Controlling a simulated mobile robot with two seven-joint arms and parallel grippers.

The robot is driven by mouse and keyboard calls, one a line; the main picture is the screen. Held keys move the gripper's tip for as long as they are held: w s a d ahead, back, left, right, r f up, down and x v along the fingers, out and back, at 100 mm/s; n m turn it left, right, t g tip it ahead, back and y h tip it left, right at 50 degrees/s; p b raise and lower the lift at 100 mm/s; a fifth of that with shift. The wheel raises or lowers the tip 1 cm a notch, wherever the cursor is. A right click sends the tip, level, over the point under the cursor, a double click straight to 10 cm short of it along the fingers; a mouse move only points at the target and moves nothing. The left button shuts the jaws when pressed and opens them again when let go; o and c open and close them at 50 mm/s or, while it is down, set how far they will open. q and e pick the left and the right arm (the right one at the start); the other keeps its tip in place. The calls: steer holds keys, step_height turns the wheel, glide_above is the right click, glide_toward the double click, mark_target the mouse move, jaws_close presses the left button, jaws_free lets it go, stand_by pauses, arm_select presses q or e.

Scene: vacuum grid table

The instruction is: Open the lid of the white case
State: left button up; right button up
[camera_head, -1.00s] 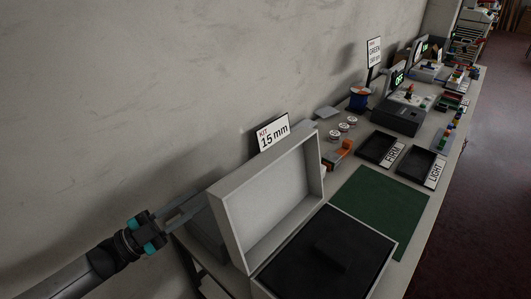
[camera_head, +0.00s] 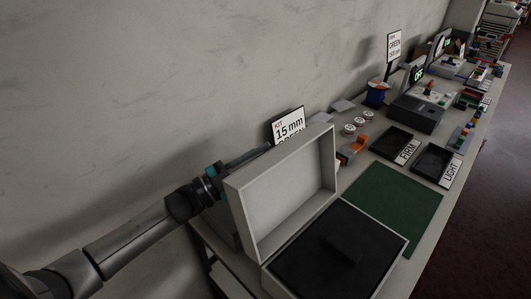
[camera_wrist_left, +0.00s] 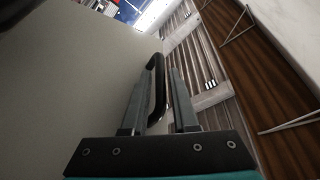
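The white case stands on the near end of the table with its lid (camera_head: 285,200) raised roughly upright. Its base (camera_head: 392,262) holds black foam (camera_head: 310,262) with a dark block-shaped part in the middle. My left gripper (camera_head: 262,153) is behind the lid, partly hidden by it. In the left wrist view, its fingers (camera_wrist_left: 160,78) are apart, with a black curved handle (camera_wrist_left: 158,92) on the pale panel between them. A gap shows beside the handle, and whether a finger touches it is unclear. My right gripper is out of view.
A "KIT 15 mm" sign (camera_head: 288,127) stands behind the lid near the wall. A green mat (camera_head: 395,210), FIRM tray (camera_head: 393,143) and LIGHT tray (camera_head: 434,162) lie beyond the case. Orange pieces (camera_head: 355,146) sit close to the lid's far edge.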

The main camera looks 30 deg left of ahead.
arm_select(q)
steer(key=shift+w+d+r, duration=0.1)
steer(key=shift+w+d, duration=0.2)
steer(key=shift+w, duration=0.05)
jaws_close()
stand_by(1.3)
